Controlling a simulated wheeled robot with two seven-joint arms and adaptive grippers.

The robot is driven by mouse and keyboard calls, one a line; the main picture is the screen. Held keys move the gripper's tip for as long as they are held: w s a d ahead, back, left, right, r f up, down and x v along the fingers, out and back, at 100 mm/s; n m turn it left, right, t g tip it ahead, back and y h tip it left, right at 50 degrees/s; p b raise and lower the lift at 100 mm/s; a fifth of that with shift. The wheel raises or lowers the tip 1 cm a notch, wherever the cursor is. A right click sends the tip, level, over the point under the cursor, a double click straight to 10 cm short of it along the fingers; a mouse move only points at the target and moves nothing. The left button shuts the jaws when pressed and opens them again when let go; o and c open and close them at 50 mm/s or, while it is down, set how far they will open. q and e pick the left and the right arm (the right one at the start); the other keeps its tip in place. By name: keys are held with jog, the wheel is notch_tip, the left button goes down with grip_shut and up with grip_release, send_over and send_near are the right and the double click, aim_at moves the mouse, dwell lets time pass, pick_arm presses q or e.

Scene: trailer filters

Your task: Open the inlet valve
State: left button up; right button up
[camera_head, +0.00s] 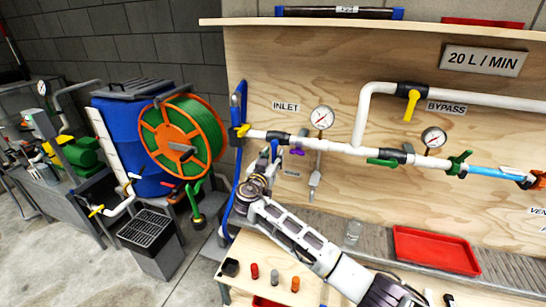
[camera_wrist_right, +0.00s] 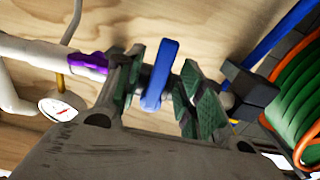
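The white inlet pipe (camera_head: 258,134) runs along the plywood board under the INLET label (camera_head: 285,107). On it, a valve with a blue lever (camera_wrist_right: 160,75) shows in the right wrist view, the lever lying across the pipe. My right gripper (camera_head: 266,164) is up at this stretch of pipe and partly hides the valve in the head view. In the wrist view my right gripper (camera_wrist_right: 163,95) is open, one green-padded finger on each side of the lever, with gaps visible. Whether it touches the pipe cannot be told. My left gripper is not in view.
A purple handle (camera_head: 297,152) sits just beside the right gripper, and a pressure gauge (camera_head: 322,117) stands above the pipe. A blue hose (camera_head: 238,170) hangs at the board's left edge near the hose reel (camera_head: 183,140). A red tray (camera_head: 436,250) lies on the bench.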

jog(key=shift+w+d, duration=0.1)
jog(key=shift+w, duration=0.15)
grip_shut()
dwell(0.3)
